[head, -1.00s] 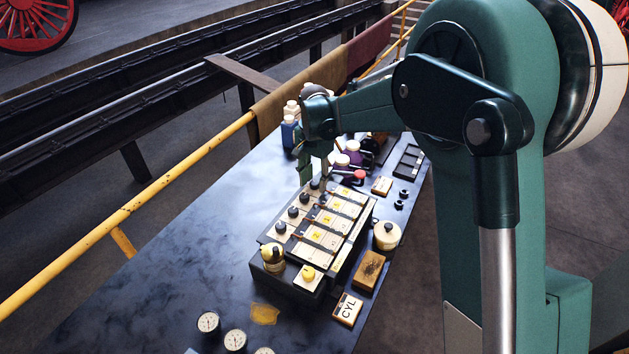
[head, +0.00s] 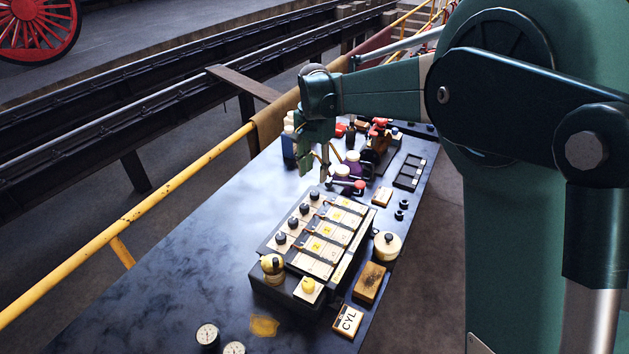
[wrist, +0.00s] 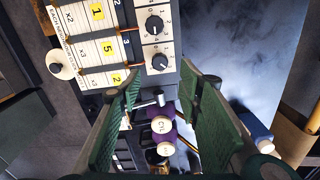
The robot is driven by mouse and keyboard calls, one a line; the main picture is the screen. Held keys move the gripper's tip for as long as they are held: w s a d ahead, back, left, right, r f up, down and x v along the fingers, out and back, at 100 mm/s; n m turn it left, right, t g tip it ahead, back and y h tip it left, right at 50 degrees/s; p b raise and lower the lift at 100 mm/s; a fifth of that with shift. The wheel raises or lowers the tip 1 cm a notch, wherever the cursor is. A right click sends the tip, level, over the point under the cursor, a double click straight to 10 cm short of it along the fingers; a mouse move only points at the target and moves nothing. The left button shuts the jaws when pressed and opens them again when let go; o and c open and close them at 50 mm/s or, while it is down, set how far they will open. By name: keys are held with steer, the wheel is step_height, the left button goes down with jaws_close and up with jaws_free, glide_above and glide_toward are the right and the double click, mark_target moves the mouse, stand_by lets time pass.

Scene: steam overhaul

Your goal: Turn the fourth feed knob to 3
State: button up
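The lubricator box (head: 262,285) has a row of black feed knobs along its left side in the head view. The farthest knob (head: 314,195) is nearest my gripper (head: 314,172), which is above the table just beyond the box's far end. In the wrist view, the end knob (wrist: 159,62) and its neighbour (wrist: 154,25) sit on white dials with small numbers. Their exact settings are too small to read surely. My gripper (wrist: 160,80) has its two green fingers spread apart, nothing between them, with the end knob just ahead of the fingertips. Which knob counts as fourth is unclear.
Purple bottles with cream caps (wrist: 160,127) and a blue bottle (wrist: 250,124) stand near my fingers. A red-ended lever (head: 359,185) lies beyond the box. A round cream pot (head: 387,245) and wooden blocks (head: 369,282) stand on the right. The left tabletop is clear.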

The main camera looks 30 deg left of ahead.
steer(key=shift+r, duration=1.5)
steer(key=shift+d, duration=0.1)
steer(key=s+d+r+t, duration=0.15)
steer(key=d+r, duration=0.25)
steer(key=d, duration=0.8)
steer(key=s+d+r+t+y+b, duration=0.1)
steer(key=s+d+r, duration=0.15)
steer(key=d, duration=0.95)
steer(key=s+d+r+t, duration=0.1)
steer(key=d+r, duration=0.4)
steer(key=d, duration=0.6)
steer(key=s+d+f+n+t, duration=0.1)
steer(key=s+d+f, duration=0.3)
steer(key=s+d, duration=0.6)
steer(key=s+d+f+t+h+b, duration=0.1)
steer(key=s+d+f, duration=0.3)
steer(key=s+d, duration=0.6)
steer(key=shift+s+d+f+n+t, duration=0.4)
steer(key=shift+d+t, duration=0.45)
steer(key=shift+d, duration=2.3)
